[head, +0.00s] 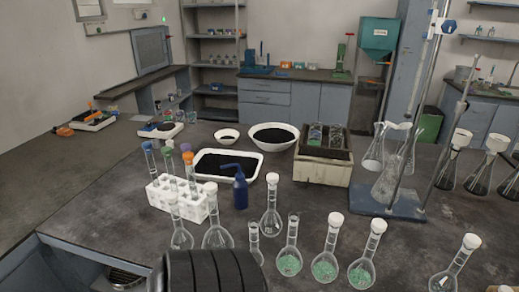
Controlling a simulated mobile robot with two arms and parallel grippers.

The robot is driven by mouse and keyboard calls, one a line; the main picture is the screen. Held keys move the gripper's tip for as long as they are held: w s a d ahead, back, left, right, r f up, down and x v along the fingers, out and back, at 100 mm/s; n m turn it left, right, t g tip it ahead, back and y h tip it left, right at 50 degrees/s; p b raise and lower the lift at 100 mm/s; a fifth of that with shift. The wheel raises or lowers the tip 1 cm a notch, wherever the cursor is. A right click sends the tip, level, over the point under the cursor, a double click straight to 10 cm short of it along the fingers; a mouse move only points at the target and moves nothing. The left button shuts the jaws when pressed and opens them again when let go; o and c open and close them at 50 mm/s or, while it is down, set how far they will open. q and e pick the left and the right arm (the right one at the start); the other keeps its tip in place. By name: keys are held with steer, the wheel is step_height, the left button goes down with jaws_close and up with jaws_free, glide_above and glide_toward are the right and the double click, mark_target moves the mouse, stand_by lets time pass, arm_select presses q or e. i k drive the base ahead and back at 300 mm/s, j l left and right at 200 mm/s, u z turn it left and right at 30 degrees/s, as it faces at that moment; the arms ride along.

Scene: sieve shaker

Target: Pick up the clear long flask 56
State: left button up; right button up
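Several clear long-necked flasks stand upright on the dark table in the head view. One stoppered clear flask (271,222) stands just right of the blue bottle. Two more clear flasks, one at the left (181,238) and a wider one (217,237), stand in front of the white rack. A slim clear flask (254,245) stands right of these. Another white-stoppered flask (449,279) is cut off at the lower right. I cannot read any label, so I cannot tell which one is 56.
Three flasks with green grains (289,264) stand close by at the front. A white tube rack (163,198), blue bottle (240,192), white tray (258,158), and wooden box (322,170) stand behind. A blue-based stand (372,205) holds glassware at right.

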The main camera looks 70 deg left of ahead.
mark_target(290, 261)
steer(key=k+l+u, duration=0.1)
steer(key=u, duration=1.85)
steer(key=z, duration=1.65)
steer(key=u, duration=1.65)
